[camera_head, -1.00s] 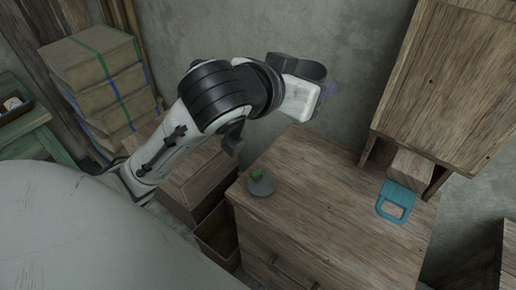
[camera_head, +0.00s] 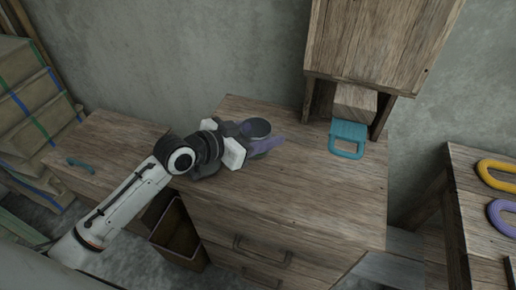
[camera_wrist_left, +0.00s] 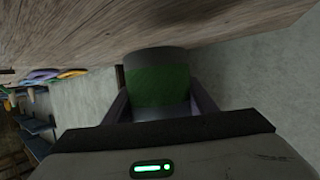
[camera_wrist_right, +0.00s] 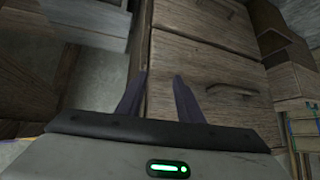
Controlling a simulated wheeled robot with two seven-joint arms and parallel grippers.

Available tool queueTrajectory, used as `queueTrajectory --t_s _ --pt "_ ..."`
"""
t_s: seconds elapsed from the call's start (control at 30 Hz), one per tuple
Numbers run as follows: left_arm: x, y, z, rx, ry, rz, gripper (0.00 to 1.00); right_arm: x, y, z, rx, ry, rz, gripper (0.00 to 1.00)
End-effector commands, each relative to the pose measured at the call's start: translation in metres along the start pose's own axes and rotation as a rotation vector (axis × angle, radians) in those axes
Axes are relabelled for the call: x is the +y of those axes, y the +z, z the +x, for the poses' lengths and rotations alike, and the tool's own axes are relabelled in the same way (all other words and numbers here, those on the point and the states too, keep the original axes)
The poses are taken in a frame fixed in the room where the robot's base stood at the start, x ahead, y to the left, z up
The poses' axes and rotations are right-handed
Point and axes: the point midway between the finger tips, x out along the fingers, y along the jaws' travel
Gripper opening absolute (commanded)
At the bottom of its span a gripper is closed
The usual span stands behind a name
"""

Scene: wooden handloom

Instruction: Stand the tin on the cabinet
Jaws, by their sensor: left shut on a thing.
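The tin is a short cylinder with a green side and a dark end. In the head view its dark round end (camera_head: 256,127) shows by the fingertips, over the top of the wooden cabinet (camera_head: 310,185). My left gripper (camera_head: 264,146) is shut on the tin. In the left wrist view the green side (camera_wrist_left: 157,86) sits between the fingers, its dark end close to the wood; I cannot tell whether it touches. My right gripper (camera_wrist_right: 160,97) is open and empty in its wrist view, in front of drawer fronts. It is not in the head view.
A blue handled thing (camera_head: 347,139) and a wooden block (camera_head: 355,103) are at the cabinet's back, under a wall cupboard (camera_head: 370,45). A side table with yellow (camera_head: 497,171) and purple rings stands right. The cabinet's middle and front are clear.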

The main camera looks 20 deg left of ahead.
Motion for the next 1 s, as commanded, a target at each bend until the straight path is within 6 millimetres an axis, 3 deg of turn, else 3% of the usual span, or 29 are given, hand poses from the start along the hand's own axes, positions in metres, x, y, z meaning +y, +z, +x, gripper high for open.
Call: queueTrajectory --t_s 0.4,0.77,0.8,0.87,1.0 --pt "0.000 0.042 0.017 0.000 0.000 -0.002 0.29 0.000 0.001 0.005 0.008 0.000 -0.002 0.34" --pt "0.000 0.045 0.019 0.002 -0.001 0.001 0.29 0.000 0.002 0.006 0.007 -0.001 -0.002 0.34" --pt "0.000 0.044 0.018 0.001 -0.001 0.001 0.58 0.000 0.001 0.005 0.007 -0.001 -0.002 0.34" --pt "0.000 0.044 0.018 0.001 -0.001 0.001 0.68 -0.001 0.001 0.005 0.007 -0.001 -0.002 0.34" --pt "0.000 0.044 0.018 0.001 -0.001 0.001 0.70 -0.001 0.001 0.005 0.007 -0.001 -0.002 0.34"
